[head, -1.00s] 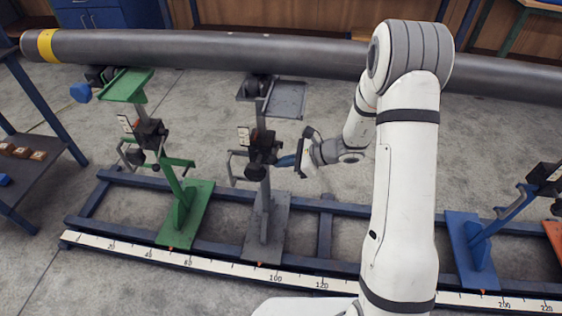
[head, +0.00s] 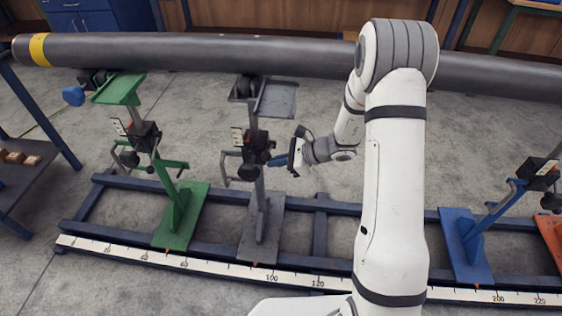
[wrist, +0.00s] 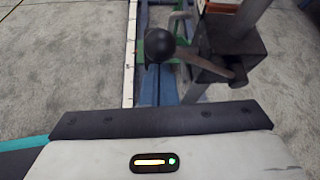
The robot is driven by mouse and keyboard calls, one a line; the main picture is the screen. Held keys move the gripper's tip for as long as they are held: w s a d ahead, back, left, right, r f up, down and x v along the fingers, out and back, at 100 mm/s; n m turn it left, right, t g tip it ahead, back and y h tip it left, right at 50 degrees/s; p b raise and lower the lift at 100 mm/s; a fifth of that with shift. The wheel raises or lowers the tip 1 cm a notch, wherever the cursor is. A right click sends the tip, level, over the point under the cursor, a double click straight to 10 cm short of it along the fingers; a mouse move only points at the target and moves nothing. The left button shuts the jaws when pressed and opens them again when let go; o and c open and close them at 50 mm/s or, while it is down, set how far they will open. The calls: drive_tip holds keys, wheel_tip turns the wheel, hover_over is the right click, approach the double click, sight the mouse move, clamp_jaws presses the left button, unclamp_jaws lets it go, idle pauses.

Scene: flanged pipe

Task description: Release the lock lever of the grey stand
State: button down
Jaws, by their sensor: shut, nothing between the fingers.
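The grey stand (head: 262,225) stands upright on the blue rail frame, under the long pipe, with a dark clamp block (head: 257,150) midway up its post. In the wrist view, a lever with a black ball knob (wrist: 160,45) shows at the clamp block (wrist: 226,45), ahead of my gripper. Which way the lever is locked I cannot tell. My gripper (head: 276,160) is shut and empty, just right of the clamp block in the head view. Whether it touches the block or lever is unclear. In the wrist view the fingers are hidden behind the dark front edge of my gripper.
The dark pipe (head: 200,50) runs across above the stands. A green stand (head: 180,215) is to the left and a blue stand (head: 466,245) to the right. A white scale strip (head: 210,264) runs along the front rail. Grey floor (head: 330,110) lies open behind.

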drive_tip(key=s+d+r, duration=0.1)
drive_tip(key=d, duration=0.8)
drive_tip(key=shift+s+r, duration=0.3)
drive_tip(key=shift+r, duration=0.05)
drive_tip(key=s+a+r+n+g+h+p, duration=0.1)
drive_tip(key=s+r+n+g+h+p, duration=0.1)
drive_tip(key=s+r+n+p, duration=0.5)
drive_tip(key=s+r+n+g+h+p, duration=0.1)
drive_tip(key=s+r+n+h, duration=0.3)
drive_tip(key=r, duration=0.7)
drive_tip(key=s+d+r+n+t+h+p, duration=0.1)
drive_tip(key=s+d+r+n+h+p, duration=0.1)
drive_tip(key=s+r, duration=0.4)
drive_tip(key=s+d+r+n+t+h+p, duration=0.1)
drive_tip(key=s+d+r+n+h+p, duration=0.2)
drive_tip(key=r, duration=0.6)
drive_tip(key=shift+s+d+r+n+t+h+p, duration=0.25)
drive_tip(key=shift+s+d+n+p, duration=0.5)
drive_tip(key=shift+s+n+p, duration=0.7)
drive_tip(key=c, duration=2.2)
unclamp_jaws()
